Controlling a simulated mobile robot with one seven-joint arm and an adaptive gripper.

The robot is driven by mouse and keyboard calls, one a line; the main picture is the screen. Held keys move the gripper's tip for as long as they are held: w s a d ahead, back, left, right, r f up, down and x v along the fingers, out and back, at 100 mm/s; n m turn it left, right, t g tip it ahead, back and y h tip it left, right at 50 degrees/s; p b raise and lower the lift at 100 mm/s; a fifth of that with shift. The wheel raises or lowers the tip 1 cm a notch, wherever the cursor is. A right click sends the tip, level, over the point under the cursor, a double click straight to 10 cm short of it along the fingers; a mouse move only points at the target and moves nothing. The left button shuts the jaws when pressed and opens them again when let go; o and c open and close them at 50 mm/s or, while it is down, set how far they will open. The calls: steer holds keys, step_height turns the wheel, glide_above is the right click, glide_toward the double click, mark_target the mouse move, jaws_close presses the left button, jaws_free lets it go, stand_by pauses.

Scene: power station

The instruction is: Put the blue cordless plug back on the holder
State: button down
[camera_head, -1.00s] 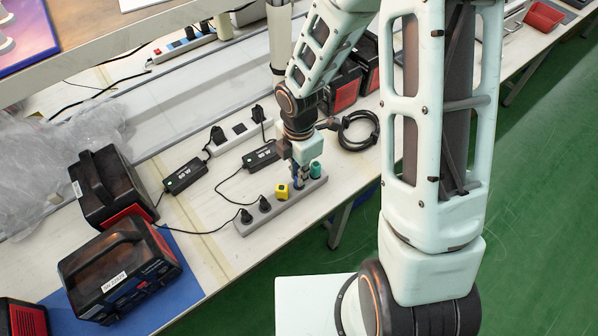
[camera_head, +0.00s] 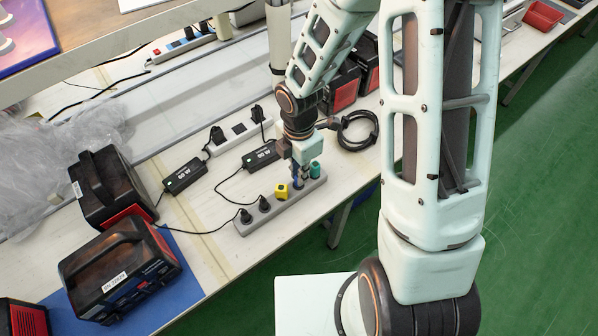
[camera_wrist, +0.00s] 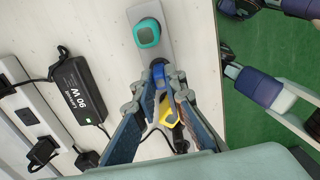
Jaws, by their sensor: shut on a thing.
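The blue cordless plug (camera_wrist: 160,72) is between the fingertips of my gripper (camera_wrist: 164,88), which is shut on it. In the head view the plug shows as a small blue patch (camera_head: 298,183) under my gripper (camera_head: 300,176). The holder is a long grey strip (camera_head: 256,221) on the table; its pale top also shows in the wrist view (camera_wrist: 153,14). The blue plug is at the strip, between the yellow plug (camera_head: 282,191) and the teal plug (camera_head: 315,170). My fingers hide its lower end, so I cannot tell whether it is seated or just above.
Two black plugs (camera_head: 255,209) stand at the strip's near-left end. A black power adapter (camera_head: 184,176) with cables lies to the left. Black and red battery units (camera_head: 122,268) stand at the lower left. A coiled black cable (camera_head: 357,131) lies right of my gripper. The table edge is close by.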

steer(key=c, duration=1.9)
jaws_free()
steer(key=shift+f, duration=0.1)
step_height(320, 180, up, 12)
